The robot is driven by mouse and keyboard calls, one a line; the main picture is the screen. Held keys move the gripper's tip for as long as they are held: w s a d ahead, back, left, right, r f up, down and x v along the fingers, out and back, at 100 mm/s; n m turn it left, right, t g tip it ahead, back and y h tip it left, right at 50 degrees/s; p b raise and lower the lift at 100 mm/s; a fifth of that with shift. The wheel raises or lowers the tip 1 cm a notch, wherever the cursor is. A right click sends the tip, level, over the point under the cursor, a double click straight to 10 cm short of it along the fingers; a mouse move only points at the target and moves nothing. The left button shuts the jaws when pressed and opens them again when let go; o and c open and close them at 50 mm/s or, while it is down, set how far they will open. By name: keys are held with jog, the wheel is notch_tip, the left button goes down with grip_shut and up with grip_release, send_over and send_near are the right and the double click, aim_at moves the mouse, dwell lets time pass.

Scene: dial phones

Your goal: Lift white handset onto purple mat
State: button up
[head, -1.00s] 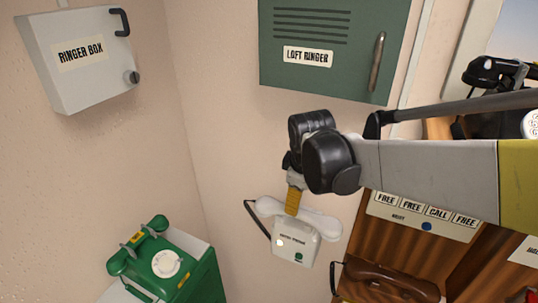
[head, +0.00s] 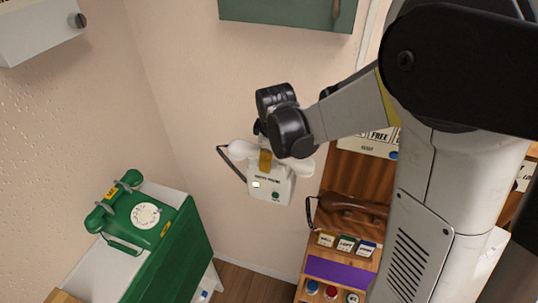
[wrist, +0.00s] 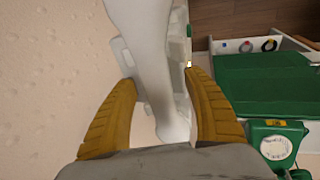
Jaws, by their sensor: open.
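The white handset (head: 240,150) lies across the top of a white wall phone (head: 272,190), its middle partly hidden by my gripper (head: 265,165). In the wrist view, the handset (wrist: 148,60) runs lengthwise between the two yellow fingers of my gripper (wrist: 160,78). The fingers are open, one on each side of the handset, with a visible gap at least on the left. The purple mat (head: 340,273) lies flat on the wooden unit at the lower right, below the wall phone, and looks empty.
A green dial phone (head: 140,215) stands on a green cabinet (head: 185,255) at left. A brown handset (head: 350,206) rests on the wooden unit above the mat, with small labelled blocks (head: 345,243) between. A dark cord (head: 230,163) hangs left of the wall phone.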

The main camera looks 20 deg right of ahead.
grip_shut()
dwell(0.5)
